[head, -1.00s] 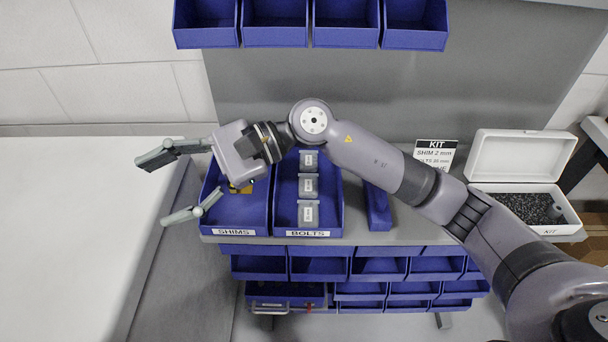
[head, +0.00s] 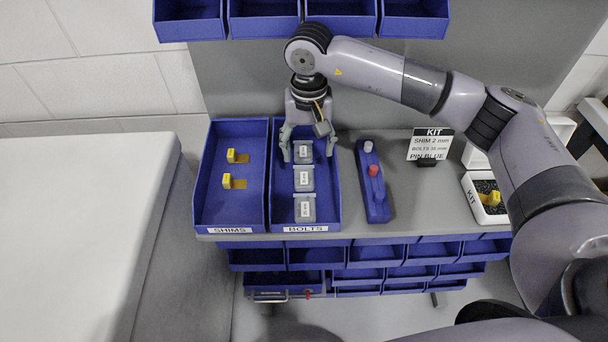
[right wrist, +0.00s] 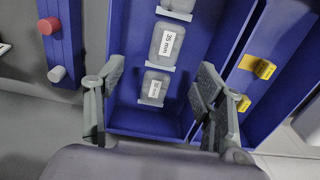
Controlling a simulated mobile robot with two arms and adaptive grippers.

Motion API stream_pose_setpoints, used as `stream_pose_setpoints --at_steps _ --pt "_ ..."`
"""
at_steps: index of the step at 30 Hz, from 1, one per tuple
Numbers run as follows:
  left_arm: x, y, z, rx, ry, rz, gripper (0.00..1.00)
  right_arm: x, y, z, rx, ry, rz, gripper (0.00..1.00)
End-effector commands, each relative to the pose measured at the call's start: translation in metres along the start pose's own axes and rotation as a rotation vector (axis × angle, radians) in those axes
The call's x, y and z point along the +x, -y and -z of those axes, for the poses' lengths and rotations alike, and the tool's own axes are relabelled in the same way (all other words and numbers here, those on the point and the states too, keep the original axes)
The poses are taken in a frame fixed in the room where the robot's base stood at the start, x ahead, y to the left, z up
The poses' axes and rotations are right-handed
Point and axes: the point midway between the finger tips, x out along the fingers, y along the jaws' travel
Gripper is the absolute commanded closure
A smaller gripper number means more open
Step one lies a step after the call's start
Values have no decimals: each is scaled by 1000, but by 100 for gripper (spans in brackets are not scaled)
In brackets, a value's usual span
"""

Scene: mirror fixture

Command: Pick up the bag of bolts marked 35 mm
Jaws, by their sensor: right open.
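Three grey bags of bolts stand in a row in the blue tray labelled BOLTS (head: 277,205): a far bag (head: 303,152), a middle bag (head: 304,178) and a near bag (head: 305,208). The middle bag's label seems to read 25 mm in the right wrist view (right wrist: 166,43); the other labels are too small to read surely. My right gripper (head: 309,157) is open, pointing down, its fingers on either side of the far bag. In the right wrist view, that bag (right wrist: 155,88) shows beyond and between the open fingers (right wrist: 150,105). My left gripper is out of view.
A SHIMS tray (head: 228,212) with yellow shims (head: 231,156) adjoins on the left. A blue pin rack (head: 371,190) stands on the right. A sign (head: 430,145) lists bolts 35 mm. Shelf bins hang above.

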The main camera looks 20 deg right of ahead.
Motion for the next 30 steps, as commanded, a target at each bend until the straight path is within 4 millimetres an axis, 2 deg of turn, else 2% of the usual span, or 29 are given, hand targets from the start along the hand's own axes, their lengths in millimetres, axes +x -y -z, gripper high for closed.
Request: stream_pose_setpoints --at_steps 3,13,21,30 --pt "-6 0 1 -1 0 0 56 21 0 -1 1 4 -1 37" --pt "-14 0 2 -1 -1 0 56 48 3 -3 0 4 0 37" --pt "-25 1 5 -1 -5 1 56 86 8 -6 2 3 1 37" --pt "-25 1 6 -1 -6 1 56 92 8 -5 1 0 1 37"
